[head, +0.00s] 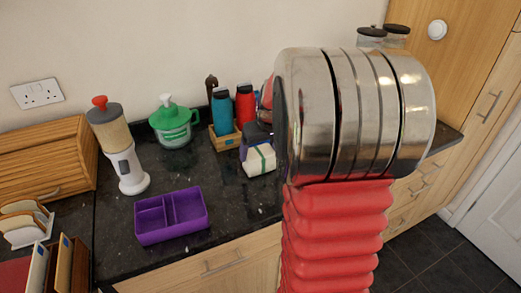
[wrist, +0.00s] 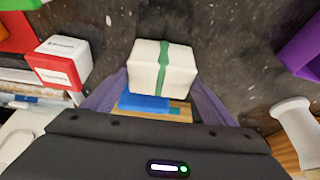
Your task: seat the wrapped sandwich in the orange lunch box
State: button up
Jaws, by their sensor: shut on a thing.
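The wrapped sandwich (head: 262,163) is a white block with a green band. It also shows in the wrist view (wrist: 148,68), at the upper middle. My gripper (wrist: 162,82) is shut on it, with a purple-grey finger on either side. Whether the sandwich touches the counter is hard to tell. An orange-red thing (wrist: 14,36) is cut off at the left edge of the wrist view; I cannot tell whether it is the orange lunch box. My arm covers much of the right side of the head view.
An empty purple divided box (head: 172,215) sits on the dark counter at front left. A white blender (head: 126,165), a green-lidded jug (head: 174,127) and a wooden crate (head: 224,139) with bottles stand behind. A red-and-white carton (wrist: 59,63) is left of the sandwich in the wrist view.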

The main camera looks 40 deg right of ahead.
jog(key=o, duration=1.5)
jog(key=shift+r, duration=0.1)
jog(key=v, duration=1.2)
